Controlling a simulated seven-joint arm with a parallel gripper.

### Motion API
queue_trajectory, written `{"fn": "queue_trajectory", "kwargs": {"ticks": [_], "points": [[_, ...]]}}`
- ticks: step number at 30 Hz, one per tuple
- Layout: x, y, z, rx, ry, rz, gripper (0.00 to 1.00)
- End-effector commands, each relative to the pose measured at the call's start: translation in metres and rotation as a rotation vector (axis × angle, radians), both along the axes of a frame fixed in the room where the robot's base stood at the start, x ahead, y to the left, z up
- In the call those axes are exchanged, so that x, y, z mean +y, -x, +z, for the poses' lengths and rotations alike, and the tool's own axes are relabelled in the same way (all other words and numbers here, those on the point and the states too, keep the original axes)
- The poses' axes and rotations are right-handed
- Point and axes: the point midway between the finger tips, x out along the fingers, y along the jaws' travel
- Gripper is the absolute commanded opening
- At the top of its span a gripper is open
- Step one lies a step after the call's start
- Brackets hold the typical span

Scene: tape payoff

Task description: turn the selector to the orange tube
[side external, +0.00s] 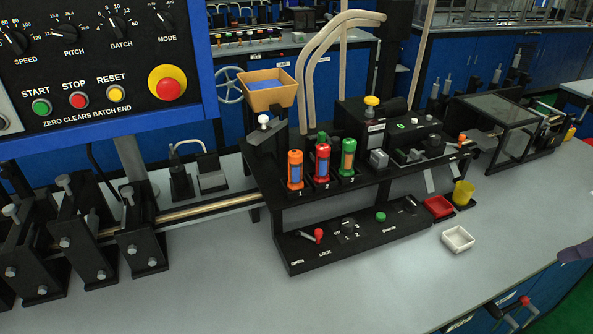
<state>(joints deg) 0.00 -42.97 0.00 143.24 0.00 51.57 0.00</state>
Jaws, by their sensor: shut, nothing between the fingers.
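The orange tube (295,170) stands upright in the slot marked 1 on the black stand. The red tube (322,163) stands at 2 and the green tube (347,158) at 3. The selector (348,225) is a small black knob on the lower front panel, with small numbers around it. It is too small to tell which number it points at. I cannot make out my gripper in this view.
Left of the selector is a red-tipped lever (318,234) marked OPEN and LOCK; to its right is a green button (380,216). A white tray (458,239), a red tray (438,207) and a yellow cup (463,193) stand at right. The front bench (390,285) is clear.

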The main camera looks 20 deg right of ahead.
Motion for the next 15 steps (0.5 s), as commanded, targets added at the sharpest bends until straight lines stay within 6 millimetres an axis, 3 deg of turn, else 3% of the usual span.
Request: {"fn": "queue_trajectory", "kwargs": {"ticks": [2, 9, 13, 15], "points": [[0.0, 0.0, 0.0, 0.0, 0.0, 0.0, 0.0], [0.002, -0.005, 0.007, -0.022, 0.034, 0.082, 0.41], [0.011, -0.036, 0.04, -0.085, 0.069, 0.212, 0.65], [0.018, -0.06, 0.056, -0.099, 0.085, 0.287, 0.69]]}}
